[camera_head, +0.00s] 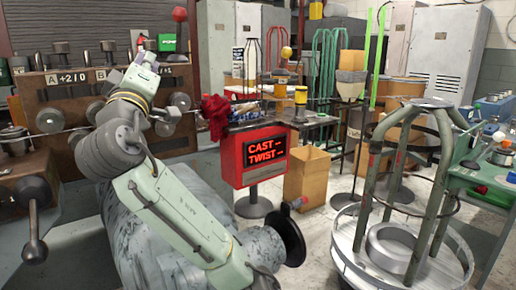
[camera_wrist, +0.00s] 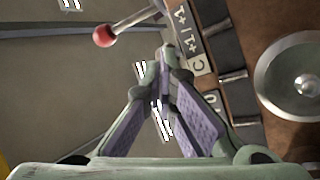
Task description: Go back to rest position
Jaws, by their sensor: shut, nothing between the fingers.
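My gripper (camera_head: 147,57) is raised in front of the spring coiler's panel (camera_head: 70,88), at the upper left of the head view. In the wrist view my gripper (camera_wrist: 163,62) has its two purple-padded fingers converging at their tips, with nothing between them. The panel (camera_wrist: 245,100) fills the right side of the wrist view, with a letter C label and a round metal knob (camera_wrist: 303,84). A lever with a red ball (camera_wrist: 103,36) shows beyond the fingertips to the upper left. From these views I cannot tell the exact gap between gripper and panel.
A cardboard box (camera_head: 307,176), a round metal stand (camera_head: 350,255) and a green bench (camera_head: 480,185) are farther right. Open floor lies between box and stand.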

